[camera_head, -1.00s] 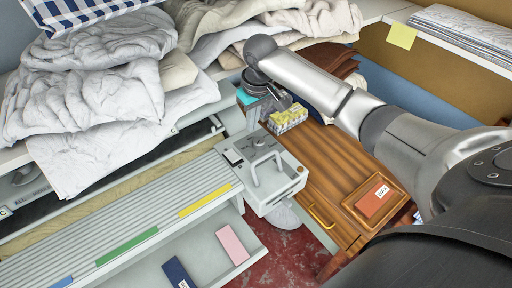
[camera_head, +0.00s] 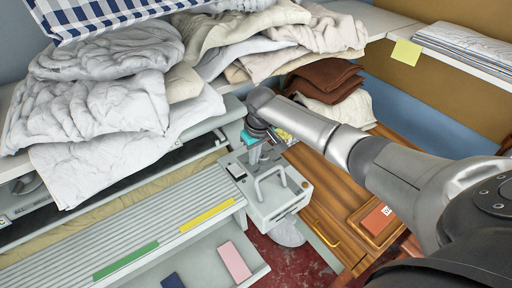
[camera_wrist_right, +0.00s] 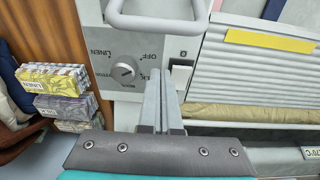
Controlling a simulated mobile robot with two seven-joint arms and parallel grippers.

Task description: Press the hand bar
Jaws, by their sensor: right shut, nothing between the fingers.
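The ironer's control box (camera_head: 290,203) stands at the right end of the slatted bed. A pale loop-shaped bar on it, apparently the hand bar (camera_head: 270,172), also shows at the top of the right wrist view (camera_wrist_right: 155,27). My right gripper (camera_head: 253,162) points down over the back of the box, beside the loop bar. My left gripper is out of view.
Heaped white linen (camera_head: 95,100) lies left of my right arm. Small patterned boxes (camera_wrist_right: 60,80) stand beside the control box on a wooden top (camera_head: 325,190). A wooden tray (camera_head: 372,222) lies at right.

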